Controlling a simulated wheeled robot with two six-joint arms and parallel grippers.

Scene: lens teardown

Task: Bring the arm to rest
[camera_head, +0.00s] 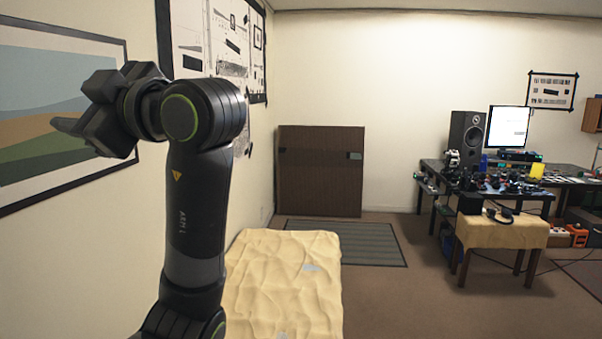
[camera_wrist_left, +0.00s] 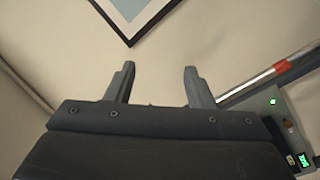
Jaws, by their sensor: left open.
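My left arm (camera_head: 197,215) stands raised at the left of the head view, bent at the top. Its gripper (camera_head: 72,118) points left, in front of a framed landscape picture (camera_head: 45,60) on the wall. In the left wrist view the two fingers of the gripper (camera_wrist_left: 157,85) are spread apart with nothing between them. Beyond them is a plain wall and the corner of a framed picture (camera_wrist_left: 130,20). My right gripper is in neither view.
A cloth-covered table (camera_head: 290,285) stands beside the arm. A cluttered desk (camera_head: 570,181) with a speaker (camera_head: 466,134) and a monitor (camera_head: 508,127) is at the right. In the left wrist view a device with green lights (camera_wrist_left: 295,140) is at the right.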

